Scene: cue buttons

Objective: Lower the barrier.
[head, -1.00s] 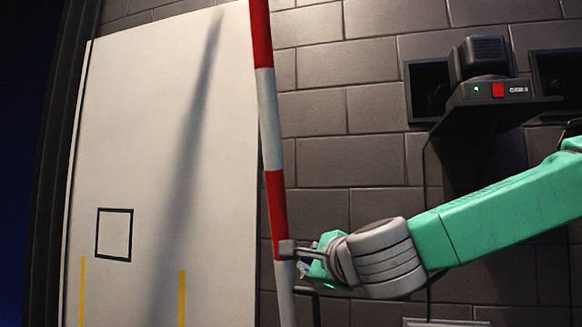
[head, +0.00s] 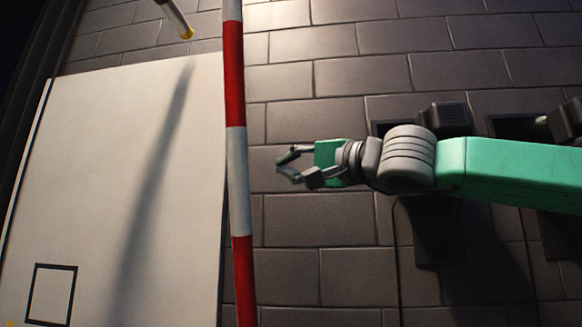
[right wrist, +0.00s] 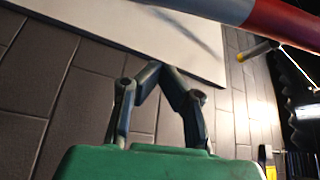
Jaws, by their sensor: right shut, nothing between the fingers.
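The barrier is a red and white striped pole (head: 235,180), standing nearly upright in the head view in front of a white panel's right edge. It also crosses the top right of the right wrist view (right wrist: 285,22). My right gripper (head: 281,163) is to the right of the pole in the head view, with a visible gap and its fingers pointing left. In the right wrist view its fingertips (right wrist: 160,68) meet and hold nothing. The pole's lower and upper ends are outside the head view. My left gripper is not in view.
A large white panel (head: 95,150) with a black square outline (head: 50,294) lies left of the pole. A grey block wall (head: 330,245) fills the right. Dark box-like devices (head: 443,118) sit behind my right arm. A yellow-tipped rod (head: 177,18) hangs at the top.

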